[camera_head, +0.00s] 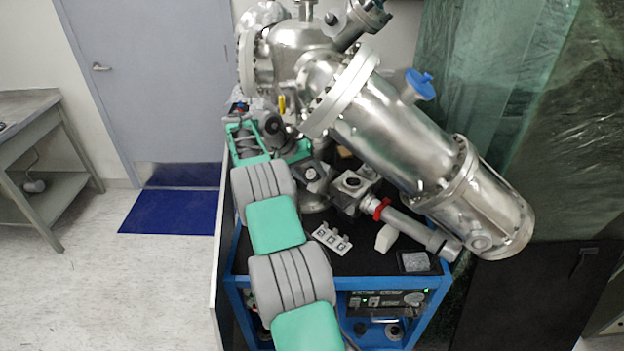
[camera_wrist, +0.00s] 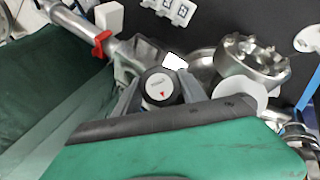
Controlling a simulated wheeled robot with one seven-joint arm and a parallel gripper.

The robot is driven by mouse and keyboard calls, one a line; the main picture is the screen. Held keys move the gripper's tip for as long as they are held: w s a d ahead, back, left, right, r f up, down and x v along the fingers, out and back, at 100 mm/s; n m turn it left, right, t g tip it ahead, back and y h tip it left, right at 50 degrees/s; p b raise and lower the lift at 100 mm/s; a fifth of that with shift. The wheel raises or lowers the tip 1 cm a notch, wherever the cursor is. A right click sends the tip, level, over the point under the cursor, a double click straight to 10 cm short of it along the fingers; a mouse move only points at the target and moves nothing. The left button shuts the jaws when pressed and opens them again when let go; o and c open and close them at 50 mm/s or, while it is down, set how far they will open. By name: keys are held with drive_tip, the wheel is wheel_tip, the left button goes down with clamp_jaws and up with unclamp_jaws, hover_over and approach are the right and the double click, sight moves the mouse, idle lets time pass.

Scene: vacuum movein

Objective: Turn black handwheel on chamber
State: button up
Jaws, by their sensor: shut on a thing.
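In the head view the handwheel (camera_head: 311,173) is a small dark knob with a pale cap, low on the chamber's near side. The shiny steel chamber (camera_head: 395,130) rises above it, with a long cylinder slanting down to the right. My arm partly hides the fittings around the wheel.
A steel tube with a red ring (camera_head: 381,208) lies close to the right of the handwheel. A white tag strip (camera_head: 332,239) and a white block (camera_head: 386,238) lie on the black top of the blue-framed cart (camera_head: 235,290). Open floor lies left of the cart.

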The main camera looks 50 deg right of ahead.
drive_tip(key=shift+f+m+b, duration=0.15)
drive_tip(key=shift+m+b, duration=0.35)
drive_tip(key=shift+m, duration=0.1)
drive_tip(key=o, duration=1.4)
drive_tip(key=shift+c, duration=0.2)
drive_tip(key=shift+r, duration=0.2)
drive_tip(key=p+v, duration=0.4)
drive_tip(key=v, duration=0.3)
drive_tip(key=shift+r, duration=0.35)
drive_tip(key=shift+s+a, duration=0.1)
